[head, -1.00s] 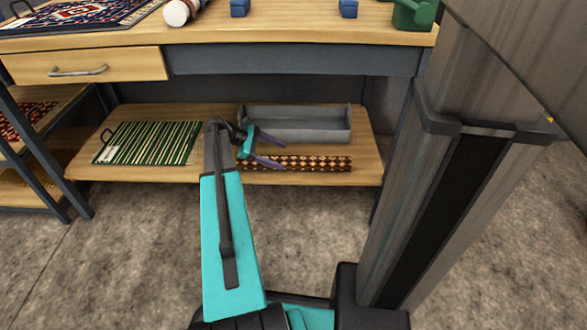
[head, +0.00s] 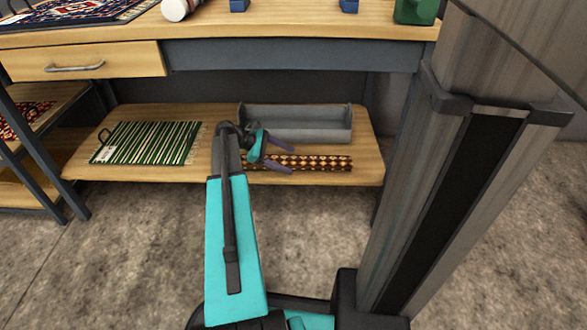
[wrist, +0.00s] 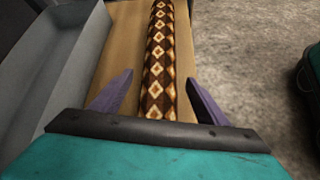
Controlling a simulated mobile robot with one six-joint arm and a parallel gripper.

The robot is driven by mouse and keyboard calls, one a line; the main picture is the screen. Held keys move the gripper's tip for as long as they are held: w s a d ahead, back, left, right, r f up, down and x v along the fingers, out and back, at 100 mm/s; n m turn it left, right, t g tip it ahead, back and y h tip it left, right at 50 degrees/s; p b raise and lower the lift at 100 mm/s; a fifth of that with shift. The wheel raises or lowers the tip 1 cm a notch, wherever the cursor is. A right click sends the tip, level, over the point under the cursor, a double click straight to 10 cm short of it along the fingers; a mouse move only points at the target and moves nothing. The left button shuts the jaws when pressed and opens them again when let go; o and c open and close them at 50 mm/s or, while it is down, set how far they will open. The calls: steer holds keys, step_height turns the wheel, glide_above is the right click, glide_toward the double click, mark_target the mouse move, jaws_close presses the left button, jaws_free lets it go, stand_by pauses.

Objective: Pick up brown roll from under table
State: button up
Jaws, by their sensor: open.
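The brown roll (head: 318,163), patterned with pale diamonds, lies along the front of the wooden lower shelf (head: 210,174) under the table. In the wrist view the roll (wrist: 162,60) runs away from me between my two purple fingers. My gripper (head: 287,156) is open at the roll's left part, with one finger on each side of it. In the wrist view my gripper (wrist: 160,97) shows a gap between each finger and the roll. The roll's near end is hidden behind my gripper body.
A grey open tray (head: 345,128) stands on the shelf just behind the roll; its wall (wrist: 70,75) is close to my left finger. A green striped mat (head: 150,143) lies to the left. The tabletop (head: 280,27) overhangs the shelf. Concrete floor (head: 300,245) is clear in front.

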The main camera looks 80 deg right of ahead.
mark_target(301, 157)
steer(key=shift+b+x, duration=0.35)
steer(key=shift+x, duration=0.7)
steer(key=shift+r, duration=0.1)
steer(key=c, duration=1.5)
steer(key=shift+r, duration=0.15)
steer(key=shift+c, duration=0.2)
steer(key=shift+r+p, duration=0.95)
steer(key=shift+r, duration=0.1)
steer(key=shift+r+p, duration=0.6)
steer(key=shift+r, duration=0.25)
steer(key=s+a+p, duration=0.2)
steer(key=s+a, duration=0.1)
steer(key=a, duration=0.4)
steer(key=s+a+p, duration=0.3)
steer(key=a, duration=0.4)
steer(key=shift+s+a+r, duration=0.25)
steer(key=shift+s+r, duration=0.05)
steer(key=shift+r, duration=0.15)
